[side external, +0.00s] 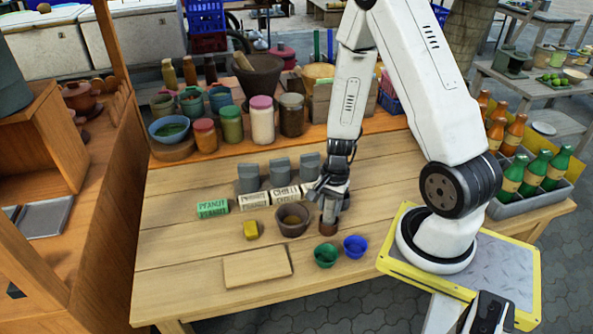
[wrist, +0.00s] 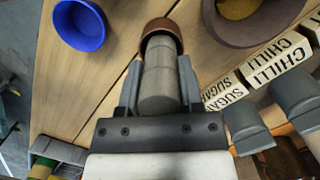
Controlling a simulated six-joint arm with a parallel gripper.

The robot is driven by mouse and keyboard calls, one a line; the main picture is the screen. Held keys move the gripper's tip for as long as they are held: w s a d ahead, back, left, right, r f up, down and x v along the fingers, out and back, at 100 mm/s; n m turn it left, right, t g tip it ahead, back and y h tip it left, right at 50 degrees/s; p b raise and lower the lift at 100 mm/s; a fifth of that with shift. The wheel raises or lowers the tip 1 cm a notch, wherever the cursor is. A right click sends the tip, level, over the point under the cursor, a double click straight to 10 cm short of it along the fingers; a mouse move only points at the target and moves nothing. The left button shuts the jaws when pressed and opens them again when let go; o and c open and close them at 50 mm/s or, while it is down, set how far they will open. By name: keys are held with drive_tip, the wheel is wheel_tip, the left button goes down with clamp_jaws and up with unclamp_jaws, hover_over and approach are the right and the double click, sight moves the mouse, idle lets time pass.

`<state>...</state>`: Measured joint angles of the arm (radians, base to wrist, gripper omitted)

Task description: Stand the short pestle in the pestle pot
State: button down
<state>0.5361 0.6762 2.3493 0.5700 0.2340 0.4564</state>
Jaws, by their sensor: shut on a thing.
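My gripper (side external: 331,192) points down over the right middle of the table, its two fingers shut on a grey cylindrical pestle (wrist: 158,95). The pestle's far end is at the mouth of a small brown pot (wrist: 176,29) in the wrist view and looks to be inside its rim. I cannot tell how deep it sits or whether it touches the bottom. In the side view the pot (side external: 328,229) stands on the table right under the fingers, which hide most of the pestle. The clay mortar (side external: 282,229) stands just left of the pot, with brown stuff inside.
Blue (side external: 355,246) and green (side external: 326,256) bowls stand in front of the pot. CHILLI (side external: 285,194) and other label blocks, with grey containers (side external: 281,172) behind, are close behind the mortar. The table's left front is clear.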

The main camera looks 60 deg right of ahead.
drive_tip(key=shift+f, duration=0.7)
drive_tip(key=shift+c, duration=0.8)
unclamp_jaws()
drive_tip(key=shift+r, duration=0.15)
drive_tip(key=shift+d+r, duration=0.2)
drive_tip(key=shift+r, duration=1.05)
drive_tip(key=shift+d+r, duration=0.2)
drive_tip(key=shift+r, duration=1.05)
drive_tip(key=shift+d+r, duration=0.2)
drive_tip(key=shift+r, duration=1.05)
